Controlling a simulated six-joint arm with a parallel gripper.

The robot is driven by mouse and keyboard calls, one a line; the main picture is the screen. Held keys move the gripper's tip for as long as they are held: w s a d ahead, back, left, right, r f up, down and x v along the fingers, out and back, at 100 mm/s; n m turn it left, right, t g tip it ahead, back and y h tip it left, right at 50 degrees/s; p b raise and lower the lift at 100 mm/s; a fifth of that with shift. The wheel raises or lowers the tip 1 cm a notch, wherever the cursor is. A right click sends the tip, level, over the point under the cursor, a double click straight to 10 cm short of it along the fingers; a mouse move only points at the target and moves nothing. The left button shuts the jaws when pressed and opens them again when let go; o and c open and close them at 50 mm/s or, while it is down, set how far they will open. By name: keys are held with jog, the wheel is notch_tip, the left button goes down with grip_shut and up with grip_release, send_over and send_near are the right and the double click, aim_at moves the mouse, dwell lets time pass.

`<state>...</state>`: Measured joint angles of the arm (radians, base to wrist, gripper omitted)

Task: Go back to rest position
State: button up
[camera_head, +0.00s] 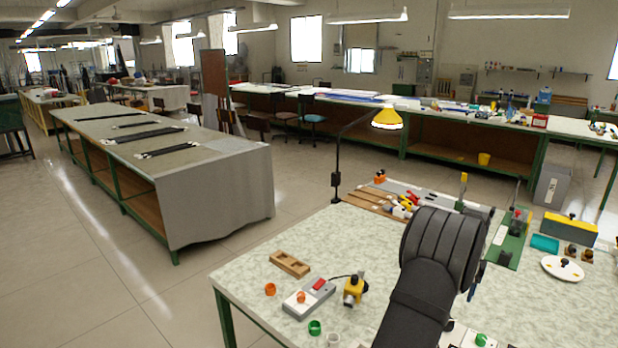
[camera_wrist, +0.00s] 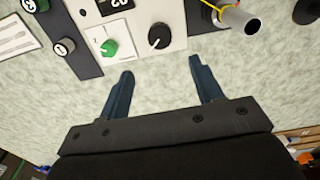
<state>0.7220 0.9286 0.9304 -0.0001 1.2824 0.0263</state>
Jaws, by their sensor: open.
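My gripper (camera_wrist: 160,85) shows in the wrist view with its two dark blue fingers spread apart. Nothing is between the fingertips, only the bare speckled table top (camera_wrist: 155,110) beneath. Past the fingertips is a white control panel with a green knob (camera_wrist: 109,48) and a black knob (camera_wrist: 160,36). In the head view my dark arm rises from the bottom over the table (camera_head: 255,270) and hides most of the gripper. I cannot tell the exact height of the gripper above the table.
A metal tube (camera_wrist: 242,18) stands near the right finger. A wooden block (camera_head: 290,264), a grey box with a red switch (camera_head: 308,298), a yellow device (camera_head: 354,290) and orange and green rings lie left of my arm. A white plate (camera_head: 562,268) and yellow box (camera_head: 570,229) are to the right.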

notch_tip(320, 180, down, 12)
jog(key=shift+f, duration=0.1)
dwell(0.5)
notch_tip(320, 180, up, 18)
notch_tip(320, 180, down, 18)
jog(key=shift+r, duration=0.1)
jog(key=shift+m, duration=0.3)
jog(key=m, duration=0.3)
notch_tip(320, 180, up, 18)
jog(key=s+a+n, duration=0.1)
jog(key=s+n, duration=0.2)
jog(key=s, duration=0.6)
jog(key=shift+a+f, duration=0.2)
jog(key=shift+f, duration=0.15)
